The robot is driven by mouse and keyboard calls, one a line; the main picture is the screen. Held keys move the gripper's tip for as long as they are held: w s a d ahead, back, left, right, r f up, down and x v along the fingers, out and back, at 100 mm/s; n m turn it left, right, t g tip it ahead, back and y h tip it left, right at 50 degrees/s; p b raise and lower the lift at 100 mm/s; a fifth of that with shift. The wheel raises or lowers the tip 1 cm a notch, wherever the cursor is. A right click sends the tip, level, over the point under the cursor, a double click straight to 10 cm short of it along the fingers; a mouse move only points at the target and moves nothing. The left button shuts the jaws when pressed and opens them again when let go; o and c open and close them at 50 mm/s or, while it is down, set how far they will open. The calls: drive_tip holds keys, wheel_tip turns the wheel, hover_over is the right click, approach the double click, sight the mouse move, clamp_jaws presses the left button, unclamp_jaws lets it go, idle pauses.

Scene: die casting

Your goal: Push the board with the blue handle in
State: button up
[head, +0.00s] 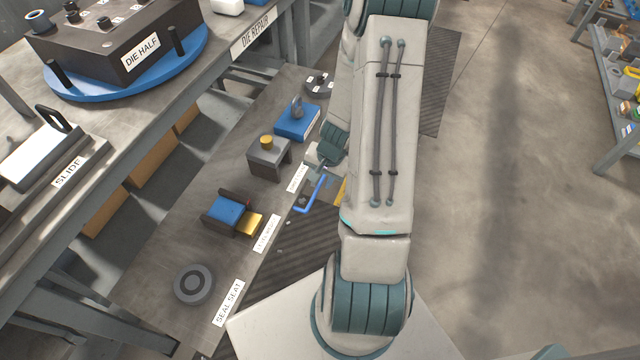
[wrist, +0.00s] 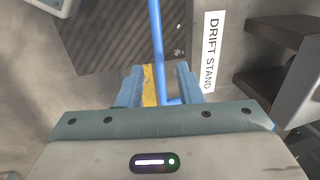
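The blue handle (head: 313,194) shows in the head view at the right edge of the low bench, left of my arm. A small brownish board piece (head: 326,192) with a yellow strip (head: 341,190) lies beside it, partly hidden by my arm. In the wrist view the blue handle (wrist: 157,45) runs down from the top edge and bends right near my palm. The yellow strip (wrist: 149,84) shows just left of it. My gripper (wrist: 158,82) is open, its fingers apart on either side of the handle and strip. I cannot tell whether they touch.
The low bench (head: 150,262) holds a grey block with a yellow knob (head: 268,157), a blue block (head: 297,121), a blue-and-brown holder (head: 228,211) and a dark ring (head: 194,284). A DRIFT STAND label (wrist: 210,52) is right of the handle. Open floor (head: 510,200) lies right.

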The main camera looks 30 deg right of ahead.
drive_tip(key=shift+w+a+f, duration=0.1)
drive_tip(key=shift+f, duration=0.5)
drive_tip(key=shift+w+a+f, duration=0.1)
drive_tip(key=shift+f, duration=0.45)
clamp_jaws()
